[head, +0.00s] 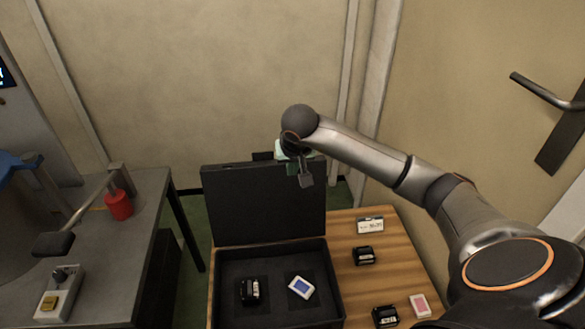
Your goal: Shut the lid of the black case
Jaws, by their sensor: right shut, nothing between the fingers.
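The black case (262,245) stands open on a wooden table. Its lid (255,205) is raised roughly upright at the back. In the tray part lie a black block-like item (249,291) and a blue and white item (301,287). My right gripper (306,181) is shut and empty, fingers pointing down, at the upper right of the lid. It covers part of the lid's top right corner; I cannot tell whether it touches the lid. My left gripper is not in view.
On the wooden table (400,262), right of the case, lie a white label-like item (370,225), two black items (364,256) and a pink card-like item (420,305). A grey bench (110,245) with a red cylinder (119,205) stands at left. A wall is close behind.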

